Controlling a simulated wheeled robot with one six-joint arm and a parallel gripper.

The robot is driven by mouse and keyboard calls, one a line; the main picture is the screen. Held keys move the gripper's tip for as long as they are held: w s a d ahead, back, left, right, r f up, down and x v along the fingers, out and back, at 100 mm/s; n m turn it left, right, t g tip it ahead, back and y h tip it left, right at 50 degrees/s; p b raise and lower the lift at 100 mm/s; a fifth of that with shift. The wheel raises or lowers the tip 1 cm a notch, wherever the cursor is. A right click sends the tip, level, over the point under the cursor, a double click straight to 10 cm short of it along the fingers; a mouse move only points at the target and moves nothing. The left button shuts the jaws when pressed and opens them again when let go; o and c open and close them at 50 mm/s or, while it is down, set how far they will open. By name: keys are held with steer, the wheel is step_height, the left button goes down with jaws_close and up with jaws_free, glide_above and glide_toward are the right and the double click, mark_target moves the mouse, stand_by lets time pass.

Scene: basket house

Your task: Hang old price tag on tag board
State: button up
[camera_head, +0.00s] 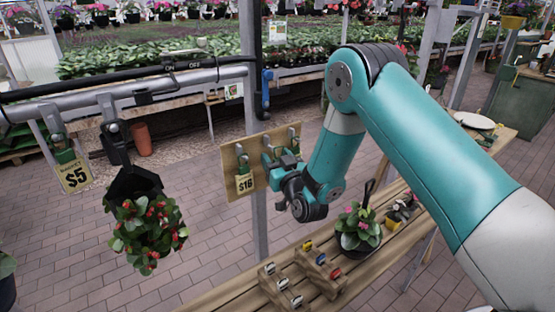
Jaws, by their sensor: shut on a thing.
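The tag board (228,165) is a light wooden panel with several metal hooks, fixed beside a grey post. A yellow "$16" tag (245,184) with a green top hangs at its left hook. My gripper (269,160) is close in front of the board, near the middle hook and just right of the "$16" tag. It is shut on the old price tag, which its fingers mostly hide. I cannot tell whether the held tag touches a hook.
A red-flowered plant in a black hanging pot (133,184) hangs from the rail (150,86) at the left. Below the gripper, a wooden bench (225,290) carries a pink-flowered pot (357,237) and wooden racks of small labels (305,272). The brick floor between plant and board is clear.

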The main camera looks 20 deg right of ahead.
steer(key=shift+p+x, duration=1.1)
steer(key=shift+p, duration=0.4)
steer(key=shift+a, duration=0.2)
steer(key=shift+r, duration=0.1)
